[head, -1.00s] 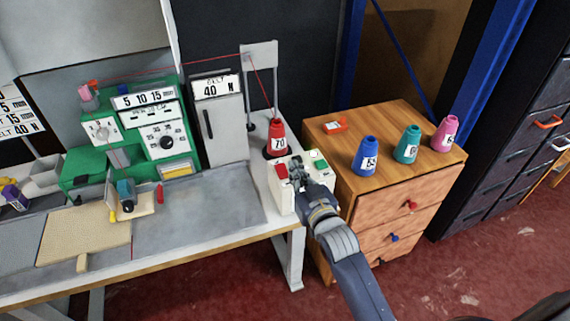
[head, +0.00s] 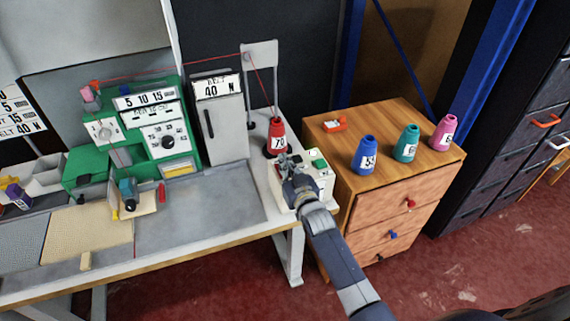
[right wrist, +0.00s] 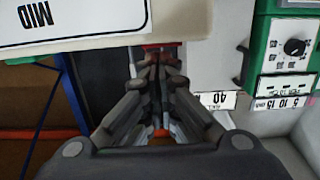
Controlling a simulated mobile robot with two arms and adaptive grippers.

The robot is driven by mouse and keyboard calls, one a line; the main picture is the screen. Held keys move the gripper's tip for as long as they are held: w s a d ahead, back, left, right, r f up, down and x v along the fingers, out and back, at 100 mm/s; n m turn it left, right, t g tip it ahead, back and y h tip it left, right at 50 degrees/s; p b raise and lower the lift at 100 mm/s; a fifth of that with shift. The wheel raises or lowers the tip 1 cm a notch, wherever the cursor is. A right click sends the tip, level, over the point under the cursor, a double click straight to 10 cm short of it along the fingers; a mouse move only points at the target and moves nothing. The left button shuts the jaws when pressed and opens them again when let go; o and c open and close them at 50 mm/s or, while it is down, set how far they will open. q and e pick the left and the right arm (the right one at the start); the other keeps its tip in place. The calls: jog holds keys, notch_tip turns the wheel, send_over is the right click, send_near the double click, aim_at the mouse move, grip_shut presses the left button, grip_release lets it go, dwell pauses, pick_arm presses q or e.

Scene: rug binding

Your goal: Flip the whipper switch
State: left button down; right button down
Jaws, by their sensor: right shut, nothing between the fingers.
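A white switch box (head: 318,184) stands at the right end of the bench, with a green button (head: 319,166) on the right of its top. My right gripper (head: 285,160) is shut and empty over the left part of the box's top. It hides the red button there in the head view. The right wrist view shows the shut fingers (right wrist: 158,60) extending past a pale surface marked "MID" (right wrist: 70,20), with a red part (right wrist: 160,46) at their tips. I cannot tell whether they touch it. My left gripper is not in view.
A red cone of thread (head: 276,140) stands just behind the box. A green machine (head: 150,130) and a grey cabinet (head: 222,125) are to the left. A wooden drawer unit (head: 390,190) with blue, teal and pink cones is close on the right.

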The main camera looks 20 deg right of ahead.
jog(key=shift+r+p, duration=0.15)
jog(key=shift+p, duration=0.25)
jog(key=shift+w+f+g+p, duration=0.2)
jog(key=shift+w+g+p, duration=0.15)
jog(key=shift+g+p, duration=0.6)
jog(key=shift+s+f+t, duration=0.1)
jog(key=shift+f+t, duration=0.15)
jog(key=r+p, duration=0.1)
jog(key=r, duration=0.1)
jog(key=w+r+p, duration=0.1)
jog(key=r+p, duration=0.1)
jog(key=shift+r, duration=0.25)
jog(key=r+b+v, duration=0.1)
jog(key=v, duration=0.9)
jog(key=shift+r+b, duration=0.15)
jog(key=shift+b, duration=0.15)
jog(key=shift+w+a, duration=0.1)
jog(key=shift+w, duration=0.05)
